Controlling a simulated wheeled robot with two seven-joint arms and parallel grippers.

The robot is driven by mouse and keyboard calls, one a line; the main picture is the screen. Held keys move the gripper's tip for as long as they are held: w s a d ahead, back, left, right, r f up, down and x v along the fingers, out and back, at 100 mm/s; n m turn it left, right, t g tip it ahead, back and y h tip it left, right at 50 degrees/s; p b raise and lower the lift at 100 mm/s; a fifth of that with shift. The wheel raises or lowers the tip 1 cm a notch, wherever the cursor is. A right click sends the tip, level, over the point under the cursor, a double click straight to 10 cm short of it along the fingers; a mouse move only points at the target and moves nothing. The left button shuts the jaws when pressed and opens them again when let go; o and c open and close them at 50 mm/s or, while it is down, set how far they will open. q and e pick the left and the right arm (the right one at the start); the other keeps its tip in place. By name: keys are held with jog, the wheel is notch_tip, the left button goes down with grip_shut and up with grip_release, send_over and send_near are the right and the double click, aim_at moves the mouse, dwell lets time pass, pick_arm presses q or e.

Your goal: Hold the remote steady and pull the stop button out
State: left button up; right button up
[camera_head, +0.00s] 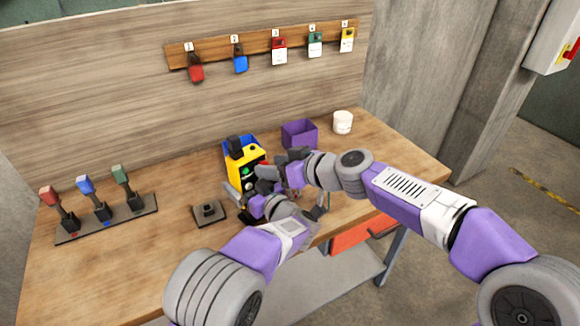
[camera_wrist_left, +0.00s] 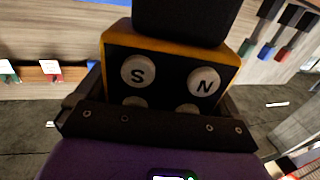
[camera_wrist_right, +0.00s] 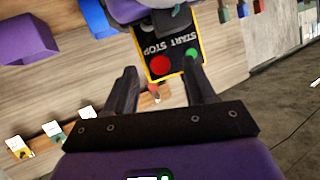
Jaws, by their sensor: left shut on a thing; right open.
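The yellow and black remote (camera_head: 240,176) is held upright above the workbench. My left gripper (camera_head: 243,196) is shut on it; in the left wrist view, its black face (camera_wrist_left: 170,82) with white S and N buttons sits between the fingers. My right gripper (camera_head: 264,176) is open, close to the remote's right side in the head view. In the right wrist view, the red stop button (camera_wrist_right: 160,65) lies just beyond and between the open fingers (camera_wrist_right: 162,78), beside the green start button (camera_wrist_right: 191,52). The stop button is hidden in the head view.
A small dark stand (camera_head: 209,214) lies left of the remote. A blue bin (camera_head: 231,143), a purple bin (camera_head: 300,133) and a white cup (camera_head: 342,123) stand behind. A rack (camera_head: 140,212) with three coloured handles is at the left. Tags hang on the wall board (camera_head: 262,51).

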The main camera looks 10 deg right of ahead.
jog(key=shift+w+a+f, duration=0.2)
jog(key=shift+w+a, duration=0.15)
jog(key=shift+w, duration=0.05)
grip_shut()
jog(key=shift+s+d, duration=0.2)
jog(key=shift+s, duration=0.1)
dwell(0.3)
grip_release()
